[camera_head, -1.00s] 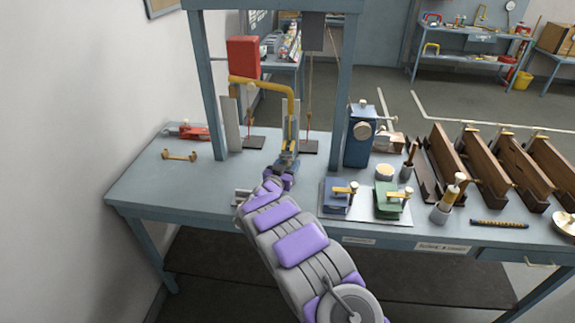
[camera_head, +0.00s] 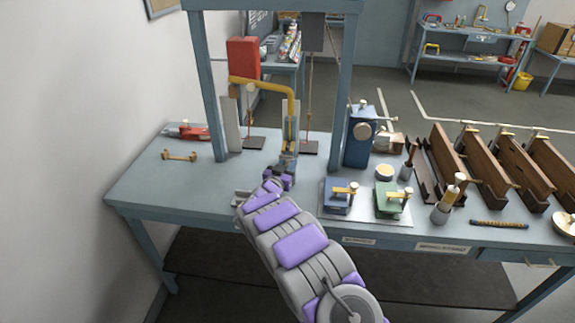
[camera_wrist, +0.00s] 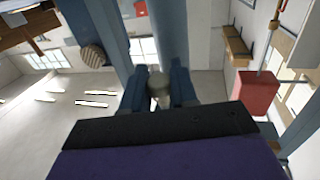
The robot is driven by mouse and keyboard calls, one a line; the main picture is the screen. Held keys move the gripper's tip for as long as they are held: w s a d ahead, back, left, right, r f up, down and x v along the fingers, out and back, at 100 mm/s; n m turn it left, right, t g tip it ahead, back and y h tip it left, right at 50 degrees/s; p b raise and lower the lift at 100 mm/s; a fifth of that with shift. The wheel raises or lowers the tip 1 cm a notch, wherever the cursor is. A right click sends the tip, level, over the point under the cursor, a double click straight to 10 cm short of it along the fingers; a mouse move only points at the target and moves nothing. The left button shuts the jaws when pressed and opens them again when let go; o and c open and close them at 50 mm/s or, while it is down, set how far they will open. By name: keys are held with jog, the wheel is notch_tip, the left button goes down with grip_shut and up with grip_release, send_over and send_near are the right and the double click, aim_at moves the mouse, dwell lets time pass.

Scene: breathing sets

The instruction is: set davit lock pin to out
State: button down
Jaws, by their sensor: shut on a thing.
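The davit has a yellow bent arm (camera_head: 268,83) on a blue post (camera_head: 290,146), standing on the bench inside the tall blue-grey frame. My gripper (camera_head: 280,180) is at the front foot of this post. In the wrist view my gripper (camera_wrist: 158,92) is shut on a pale, rounded knob (camera_wrist: 158,88), which appears to be the davit lock pin's head. The rest of the pin is hidden, and I cannot tell whether it is in or out. In the head view my gripper and wrist hide the pin.
A red block (camera_head: 243,58) is near the davit arm's left end. A blue box (camera_head: 361,140) stands right of the frame. A plate with a blue clamp (camera_head: 337,200) and a green clamp (camera_head: 387,205) lies close right of my wrist.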

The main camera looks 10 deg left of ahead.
jog(key=shift+a, duration=0.1)
jog(key=shift+f+p, duration=0.6)
jog(key=shift+f, duration=0.4)
jog(key=c, duration=0.9)
grip_release()
jog(key=shift+a, duration=0.1)
jog(key=shift+o, duration=0.2)
jog(key=p+v, duration=0.2)
jog(key=v, duration=1.5)
jog(key=shift+f, duration=0.15)
jog(key=shift+s+a, duration=0.1)
